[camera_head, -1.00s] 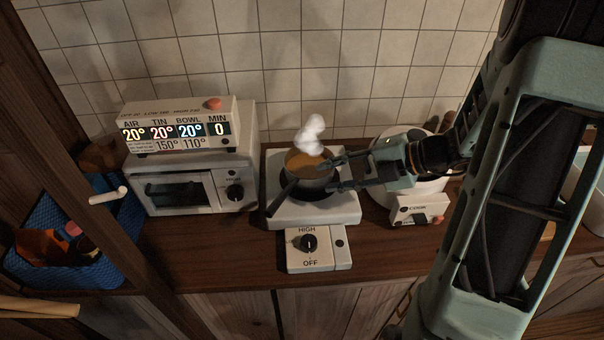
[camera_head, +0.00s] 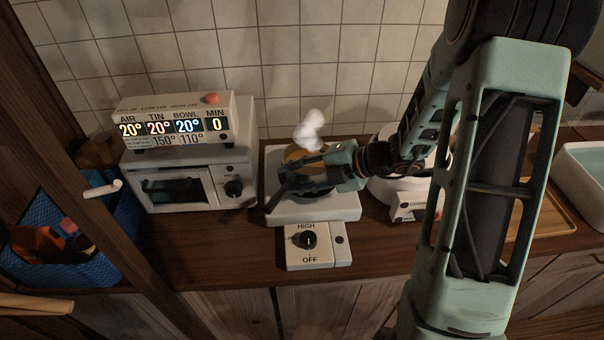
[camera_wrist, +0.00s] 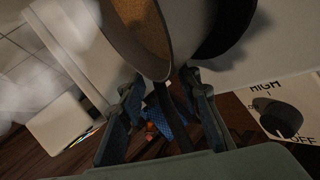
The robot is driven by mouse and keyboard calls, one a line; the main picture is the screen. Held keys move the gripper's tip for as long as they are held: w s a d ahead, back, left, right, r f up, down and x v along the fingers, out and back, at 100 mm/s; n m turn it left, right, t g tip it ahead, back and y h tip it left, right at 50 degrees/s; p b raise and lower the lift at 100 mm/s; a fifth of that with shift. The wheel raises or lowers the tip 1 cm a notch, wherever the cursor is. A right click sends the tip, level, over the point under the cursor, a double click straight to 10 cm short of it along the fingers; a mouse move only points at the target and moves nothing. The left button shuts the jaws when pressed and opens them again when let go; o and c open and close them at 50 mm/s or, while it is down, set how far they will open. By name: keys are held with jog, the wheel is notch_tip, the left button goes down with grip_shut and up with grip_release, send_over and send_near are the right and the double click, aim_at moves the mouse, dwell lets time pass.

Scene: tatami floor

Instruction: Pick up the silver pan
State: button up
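The silver pan (camera_head: 290,154) sits on the white hot plate (camera_head: 340,208), holding brown contents under a white puff of steam. Its dark handle points to the lower left, partly hidden by my gripper in the head view. In the wrist view, the pan wall (camera_wrist: 184,22) fills the top and the dark handle (camera_wrist: 180,122) runs down between my fingers. My gripper (camera_head: 284,188) is open over the front of the pan, with one finger on each side of the handle. A gap shows between the fingers and the handle in the wrist view (camera_wrist: 165,100).
A white toaster oven (camera_head: 185,190) with a display box (camera_head: 175,122) stands left. The hot plate's control box (camera_head: 318,245) is in front. A white appliance (camera_head: 400,190) stands right, partly behind my arm. A blue basket (camera_head: 75,265) is far left; a sink (camera_head: 585,180) is far right.

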grip_shut()
jog(key=shift+r, duration=0.15)
dwell(0.4)
